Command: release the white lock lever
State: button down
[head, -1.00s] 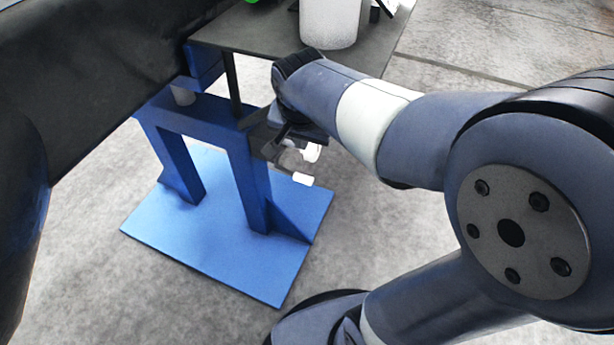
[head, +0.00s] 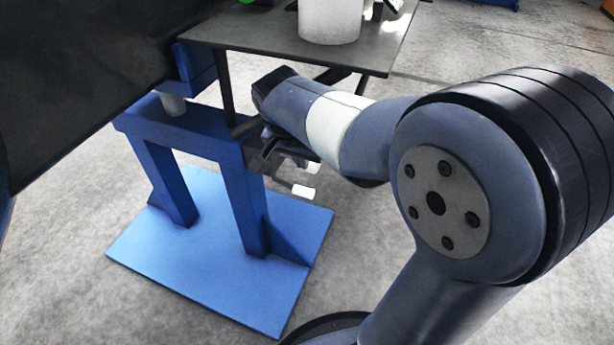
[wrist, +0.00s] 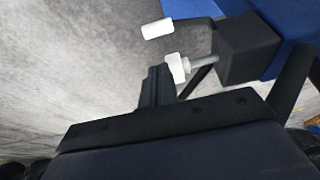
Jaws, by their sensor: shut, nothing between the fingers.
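In the wrist view a white cylindrical grip (wrist: 157,29) sits at the end of a dark bent rod from a dark block (wrist: 247,48). Below it, a white knob (wrist: 178,68) sits on a grey rod from the same block. I cannot tell for sure which is the lock lever; the grip on the bent rod looks most like it. In the head view the white grip (head: 303,191) and the knob (head: 313,167) show small beside the blue stand (head: 235,170). My gripper (wrist: 160,87) is shut and empty, its fingertips close to the knob; contact is unclear.
The blue stand has a wide base plate (head: 200,275) on the grey floor. A dark table (head: 365,50) holding a white cylinder (head: 330,20) stands behind my wrist. A large dark beam (head: 70,80) fills the upper left.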

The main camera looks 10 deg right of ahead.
aim_at(305, 189)
jog(key=b+x, duration=0.4)
jog(key=x, duration=0.6)
jog(key=shift+s+a+m, duration=0.35)
jog(key=shift+s+m, duration=0.05)
jog(key=shift+m, duration=0.2)
jog(key=shift+s+a+m+g+h, duration=0.3)
jog(key=shift+s+a+m, duration=0.15)
jog(key=shift+m, duration=0.15)
jog(key=a+m, duration=0.1)
jog(key=s+a+m, duration=0.1)
jog(key=m, duration=0.1)
jog(key=shift+s+a+g+h, duration=0.25)
jog(key=shift+s+g+h, duration=0.05)
jog(key=shift+g+h, duration=0.1)
jog(key=shift+s+a+m+g+p, duration=0.25)
jog(key=shift+a+m+g+p, duration=0.25)
jog(key=shift+a+m, duration=0.65)
jog(key=shift+s+a+m+g+p, duration=0.3)
jog(key=shift+a+m+p, duration=0.25)
jog(key=shift+a+m, duration=0.65)
jog(key=shift+r, duration=0.1)
